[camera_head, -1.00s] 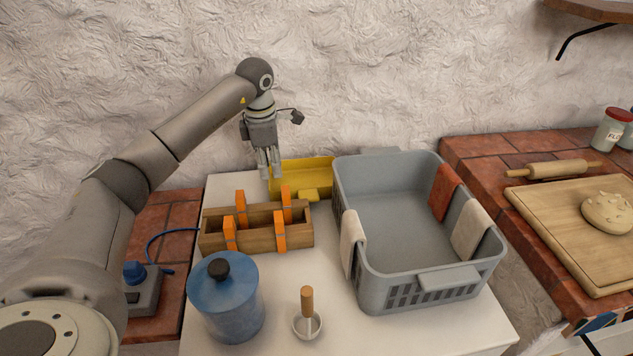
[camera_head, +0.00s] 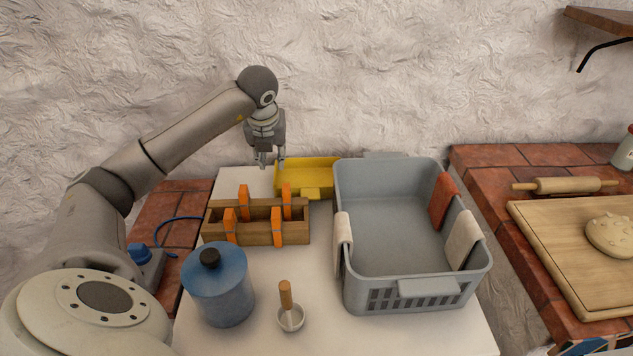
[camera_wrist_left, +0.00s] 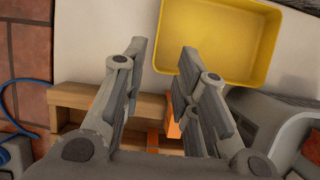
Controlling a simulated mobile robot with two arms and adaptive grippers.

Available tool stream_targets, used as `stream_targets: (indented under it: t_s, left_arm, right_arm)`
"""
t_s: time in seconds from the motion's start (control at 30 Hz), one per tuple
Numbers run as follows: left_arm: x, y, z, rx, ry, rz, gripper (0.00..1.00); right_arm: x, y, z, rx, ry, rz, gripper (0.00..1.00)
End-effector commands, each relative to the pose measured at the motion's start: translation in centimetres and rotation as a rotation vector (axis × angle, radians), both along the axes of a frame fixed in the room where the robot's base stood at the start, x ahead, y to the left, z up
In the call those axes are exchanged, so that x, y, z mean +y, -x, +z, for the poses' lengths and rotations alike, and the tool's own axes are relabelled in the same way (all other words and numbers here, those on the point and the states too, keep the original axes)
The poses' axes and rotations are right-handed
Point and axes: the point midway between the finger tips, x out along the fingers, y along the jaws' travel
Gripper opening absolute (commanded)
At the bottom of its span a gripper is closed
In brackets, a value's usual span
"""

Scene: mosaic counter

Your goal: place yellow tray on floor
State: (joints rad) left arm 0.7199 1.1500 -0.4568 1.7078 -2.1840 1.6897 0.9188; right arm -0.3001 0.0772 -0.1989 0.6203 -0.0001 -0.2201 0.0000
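The yellow tray (camera_head: 316,182) sits at the back of the white tabletop against the wall, between the wooden box and the grey basket. It looks empty, and in the left wrist view the tray (camera_wrist_left: 218,38) lies just past the fingertips. My left gripper (camera_head: 271,164) hangs fingers-down at the tray's left end. Its fingers are spread with nothing between them, as the left wrist view (camera_wrist_left: 162,55) shows. I cannot tell whether a finger touches the tray rim. My right gripper is not in view. No floor is clearly visible.
A wooden box (camera_head: 261,238) with orange-handled items stands in front of the tray. The grey basket (camera_head: 400,293) with cloths is right of it. A blue canister (camera_head: 220,285) and a small bowl (camera_head: 290,319) stand in front. A brick counter (camera_head: 487,159) is at right.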

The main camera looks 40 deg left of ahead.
Motion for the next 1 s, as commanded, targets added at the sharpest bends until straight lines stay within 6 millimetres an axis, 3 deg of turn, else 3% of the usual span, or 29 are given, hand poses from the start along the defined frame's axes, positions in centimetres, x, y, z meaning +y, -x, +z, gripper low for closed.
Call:
stream_targets:
  t_s: [0.17, 0.43, 1.0]
  left_arm:
    - [0.3, 0.0, -0.6, -0.013, 0.004, 0.035, 0.28]
    - [1.2, -1.2, -4.4, -0.012, 0.005, 0.033, 0.28]
    - [3.1, -3.0, -9.7, -0.013, 0.005, 0.032, 0.28]
  right_arm:
    - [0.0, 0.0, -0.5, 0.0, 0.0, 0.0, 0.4]
    - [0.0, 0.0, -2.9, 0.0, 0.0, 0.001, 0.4]
    - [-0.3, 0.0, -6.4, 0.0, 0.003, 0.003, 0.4]
